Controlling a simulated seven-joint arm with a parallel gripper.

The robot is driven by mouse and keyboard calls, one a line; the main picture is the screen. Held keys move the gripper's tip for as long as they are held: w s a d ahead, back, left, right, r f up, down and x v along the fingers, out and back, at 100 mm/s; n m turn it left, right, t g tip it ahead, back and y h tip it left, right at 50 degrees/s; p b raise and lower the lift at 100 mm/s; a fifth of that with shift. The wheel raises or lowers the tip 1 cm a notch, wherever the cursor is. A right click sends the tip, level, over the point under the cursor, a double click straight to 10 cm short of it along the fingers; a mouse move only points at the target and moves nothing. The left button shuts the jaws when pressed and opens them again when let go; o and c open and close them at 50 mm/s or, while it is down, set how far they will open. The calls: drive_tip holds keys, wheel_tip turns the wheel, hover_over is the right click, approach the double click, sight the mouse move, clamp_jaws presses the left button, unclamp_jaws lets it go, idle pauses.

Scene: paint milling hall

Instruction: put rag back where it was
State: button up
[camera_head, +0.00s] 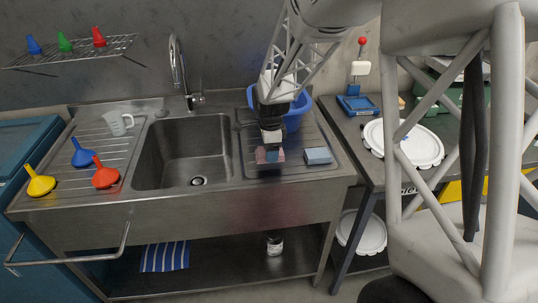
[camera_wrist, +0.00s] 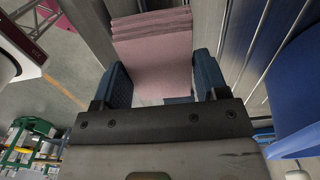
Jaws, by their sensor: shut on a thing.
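A folded pink cloth, which looks like the rag (camera_wrist: 153,58), lies between the two blue-padded fingers in the wrist view. In the head view the rag shows as small pink patches (camera_head: 261,156) low at the fingertips. My gripper (camera_head: 270,156) is shut on it, over the ribbed right drainboard (camera_head: 240,172) of the steel sink, near its front edge. I cannot tell whether the rag touches the board. A blue-striped cloth (camera_head: 165,256) hangs on the shelf below the sink.
A blue-grey block (camera_head: 317,156) lies just right of my gripper. A blue basin (camera_head: 293,121) stands behind it. The sink bowl (camera_head: 182,153) is to the left, with funnels (camera_head: 83,153) and a jug (camera_head: 118,123) beyond. A side table with a white lid (camera_head: 414,145) stands right.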

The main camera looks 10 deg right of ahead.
drive_tip(key=shift+w, duration=0.45)
drive_tip(key=shift+w, duration=0.1)
drive_tip(key=shift+w+f, duration=0.1)
drive_tip(key=shift+w, duration=0.1)
drive_tip(key=shift+w+f, duration=0.1)
drive_tip(key=shift+f, duration=1.65)
drive_tip(key=shift+f, duration=0.15)
drive_tip(key=o, duration=1)
drive_tip(key=shift+c, duration=0.2)
wheel_tip(320, 180, up, 12)
drive_tip(key=shift+r, duration=0.2)
